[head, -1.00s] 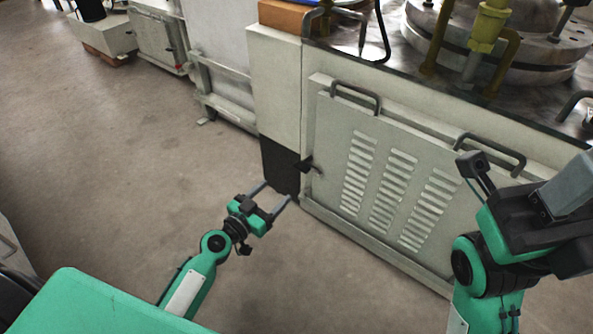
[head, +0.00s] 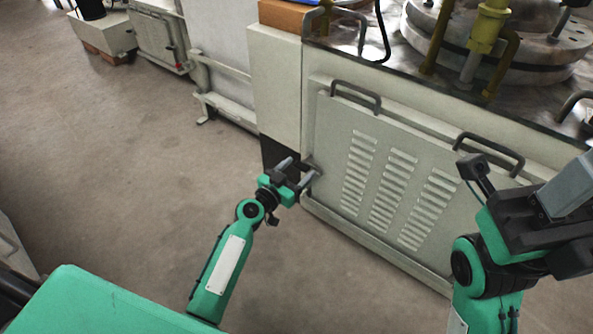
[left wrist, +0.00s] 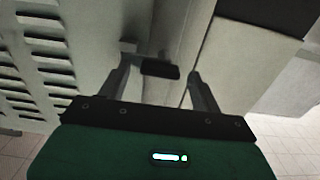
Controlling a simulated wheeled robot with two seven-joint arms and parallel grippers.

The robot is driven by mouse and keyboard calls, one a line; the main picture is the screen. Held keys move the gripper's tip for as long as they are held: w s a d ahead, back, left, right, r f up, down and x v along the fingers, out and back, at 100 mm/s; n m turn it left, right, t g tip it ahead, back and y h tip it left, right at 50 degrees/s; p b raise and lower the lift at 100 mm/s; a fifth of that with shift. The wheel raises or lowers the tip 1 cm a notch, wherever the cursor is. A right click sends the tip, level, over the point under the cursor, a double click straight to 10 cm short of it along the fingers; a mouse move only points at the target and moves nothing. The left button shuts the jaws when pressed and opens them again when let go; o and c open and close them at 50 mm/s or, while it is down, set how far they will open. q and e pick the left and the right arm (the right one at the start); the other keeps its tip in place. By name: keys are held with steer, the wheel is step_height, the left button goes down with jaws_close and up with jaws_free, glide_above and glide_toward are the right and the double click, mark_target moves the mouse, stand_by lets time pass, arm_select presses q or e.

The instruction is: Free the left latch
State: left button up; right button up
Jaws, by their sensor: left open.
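The left latch shows in the left wrist view as a dark handle (left wrist: 160,69) on a pale mount at the edge of the grey louvred panel (head: 336,160). My left gripper (head: 302,169) is open at the panel's left edge. In the left wrist view the handle lies between the fingertips of the left gripper (left wrist: 160,76), with space to either side. Whether a finger touches it I cannot tell. In the head view the gripper mostly hides the latch. My right arm stands in front of the panel's right part; its jaw state is unclear.
The panel has two bar handles (head: 356,95) (head: 490,152) along its top. A machine top with a round metal plate (head: 480,50) and yellow pipes is above it. A pale cabinet column (head: 274,88) stands just left. The floor (head: 130,170) to the left is clear.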

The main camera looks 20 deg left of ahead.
arm_select(q)
steer(key=c, duration=1)
